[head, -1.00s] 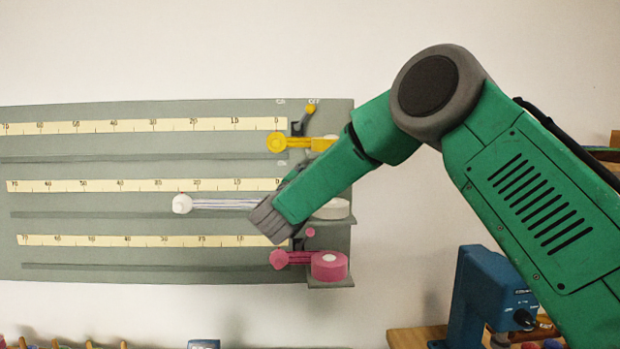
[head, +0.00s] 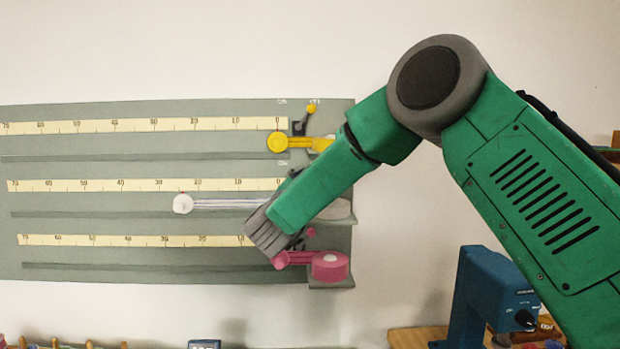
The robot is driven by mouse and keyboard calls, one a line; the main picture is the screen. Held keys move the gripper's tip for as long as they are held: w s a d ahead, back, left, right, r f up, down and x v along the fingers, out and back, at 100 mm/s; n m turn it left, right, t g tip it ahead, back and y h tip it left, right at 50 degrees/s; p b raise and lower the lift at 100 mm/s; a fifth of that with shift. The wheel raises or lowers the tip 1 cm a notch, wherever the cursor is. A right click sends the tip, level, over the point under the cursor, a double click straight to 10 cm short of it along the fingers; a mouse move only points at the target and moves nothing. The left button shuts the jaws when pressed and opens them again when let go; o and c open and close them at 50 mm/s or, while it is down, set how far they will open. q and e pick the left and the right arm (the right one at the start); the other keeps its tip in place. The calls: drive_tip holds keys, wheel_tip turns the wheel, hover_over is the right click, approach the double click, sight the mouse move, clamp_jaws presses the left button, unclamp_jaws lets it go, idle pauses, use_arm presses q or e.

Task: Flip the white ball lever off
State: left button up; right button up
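The grey wall panel (head: 120,275) carries three rows, in yellow, white and pink. In the white row, a white ball end (head: 183,203) sits at the left on a pale ribbon (head: 225,204) that runs right toward a white spool (head: 341,211). The white ball lever is not visible; my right forearm and gripper cover the area where the row's lever would be. My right gripper (head: 266,236) is in front of the right part of the white row, its grey fingers pointing down-left. I cannot tell whether it is open or touching anything. My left gripper is out of view.
A yellow ball lever (head: 309,112) stands above, tilted right toward the OFF mark. A pink lever's ball (head: 311,232) shows below, close to my gripper, with a pink spool (head: 330,266). A blue device (head: 490,290) stands at lower right. The panel's left is clear.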

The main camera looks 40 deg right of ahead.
drive_tip(key=v, duration=0.9)
drive_tip(key=shift+w, duration=0.15)
drive_tip(key=shift+f, duration=0.1)
